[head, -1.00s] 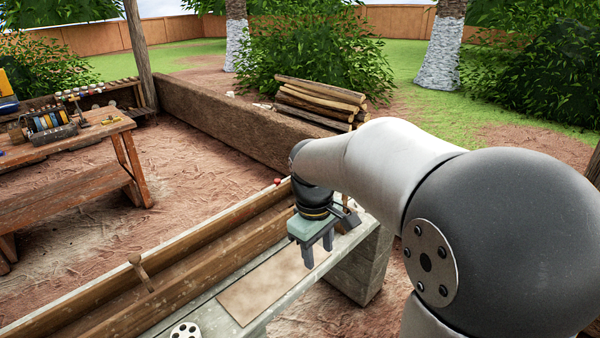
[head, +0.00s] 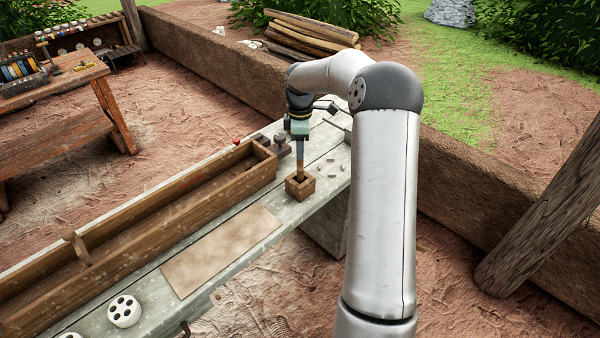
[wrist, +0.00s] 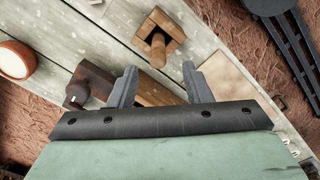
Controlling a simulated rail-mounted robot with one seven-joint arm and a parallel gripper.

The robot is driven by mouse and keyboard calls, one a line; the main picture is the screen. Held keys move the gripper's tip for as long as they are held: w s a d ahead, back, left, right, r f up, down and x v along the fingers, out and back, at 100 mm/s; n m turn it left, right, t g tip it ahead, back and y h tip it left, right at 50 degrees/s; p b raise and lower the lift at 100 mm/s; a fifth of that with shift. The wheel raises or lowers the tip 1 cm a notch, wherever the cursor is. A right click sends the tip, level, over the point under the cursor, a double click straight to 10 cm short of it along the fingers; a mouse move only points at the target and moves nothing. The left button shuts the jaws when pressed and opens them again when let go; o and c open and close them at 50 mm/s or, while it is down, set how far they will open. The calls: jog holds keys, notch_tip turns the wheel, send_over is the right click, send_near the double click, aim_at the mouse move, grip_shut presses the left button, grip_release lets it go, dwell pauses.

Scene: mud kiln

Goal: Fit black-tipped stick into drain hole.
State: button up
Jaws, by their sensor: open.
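My gripper (head: 300,158) hangs over the far end of the bench, pointing down. In the wrist view its two grey fingers (wrist: 158,70) are apart. A brown stick (head: 299,169) stands in a small square wooden box (head: 301,189) below it. In the wrist view the stick (wrist: 157,46) rises from the box (wrist: 171,24), its top close to the gap between the fingertips. Its lower end is hidden in the box, so I cannot see a black tip. A white round piece with several dark holes (head: 124,311) sits at the near left of the bench.
A long wooden trough (head: 150,238) runs along the bench behind a tan mat (head: 222,250). A dark knobbed block (wrist: 90,86) is beside the trough's end. An orange-brown bowl (wrist: 14,60) is at the wrist view's left edge. Small pegs (head: 330,165) lie right of the box.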

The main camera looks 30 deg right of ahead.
aim_at(301, 167)
notch_tip(301, 167, down, 9)
jog(key=shift+w+d+f+p, duration=0.1)
jog(key=shift+p, duration=1.1)
grip_shut()
